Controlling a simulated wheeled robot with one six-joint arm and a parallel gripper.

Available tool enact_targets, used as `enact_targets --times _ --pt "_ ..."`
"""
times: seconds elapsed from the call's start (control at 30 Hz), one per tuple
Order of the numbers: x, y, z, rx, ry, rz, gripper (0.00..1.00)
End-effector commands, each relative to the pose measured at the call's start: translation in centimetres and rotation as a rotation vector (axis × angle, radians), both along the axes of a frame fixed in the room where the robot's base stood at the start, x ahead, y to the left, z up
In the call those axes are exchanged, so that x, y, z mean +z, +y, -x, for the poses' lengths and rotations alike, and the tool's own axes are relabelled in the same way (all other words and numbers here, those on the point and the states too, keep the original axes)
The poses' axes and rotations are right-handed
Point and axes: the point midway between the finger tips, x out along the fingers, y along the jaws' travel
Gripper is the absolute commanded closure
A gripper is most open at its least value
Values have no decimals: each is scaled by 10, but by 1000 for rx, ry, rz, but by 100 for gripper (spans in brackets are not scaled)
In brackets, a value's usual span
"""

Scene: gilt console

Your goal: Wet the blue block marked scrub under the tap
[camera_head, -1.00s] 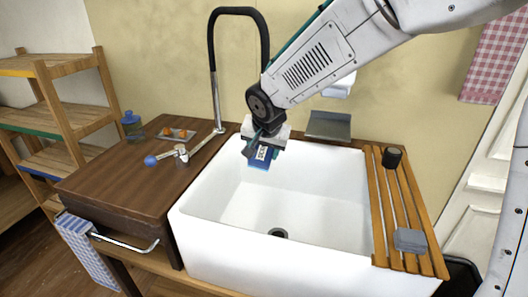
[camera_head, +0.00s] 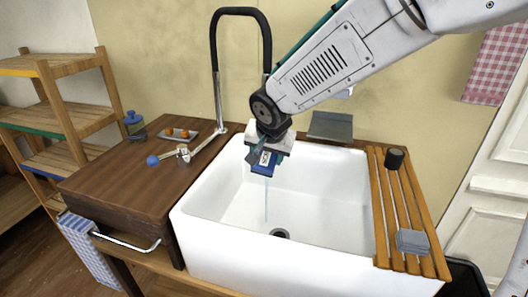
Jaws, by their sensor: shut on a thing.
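The blue block (camera_head: 265,163) with a white label hangs over the left back part of the white sink (camera_head: 225,215). My gripper (camera_head: 269,150) is shut on it and points down. The label's word is too small to read. The tap (camera_head: 237,11) has a black arched hose on a metal stem; its outlet end is hidden behind my arm. A thin bluish water stream (camera_head: 266,203) runs below the block towards the basin floor. The tap lever (camera_head: 181,152) with a blue knob (camera_head: 152,161) is on the wooden counter left of the sink.
A slatted wooden rack (camera_head: 401,215) on the sink's right holds a grey block (camera_head: 412,241) and a dark cup-like thing (camera_head: 394,158). A tray with orange items (camera_head: 178,134) and a blue-lidded jar (camera_head: 133,124) stand on the left counter. The basin is otherwise empty around the drain (camera_head: 280,233).

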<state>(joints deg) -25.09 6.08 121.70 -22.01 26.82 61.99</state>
Motion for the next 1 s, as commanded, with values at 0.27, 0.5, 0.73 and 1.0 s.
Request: enact_targets --times 0.27,0.5,0.73,1.0 --pt "0 -1 23 2 0 0 64" --pt "0 -3 42 1 1 0 64" --pt "0 -4 52 1 1 0 64" --pt "0 -4 52 0 1 0 64"
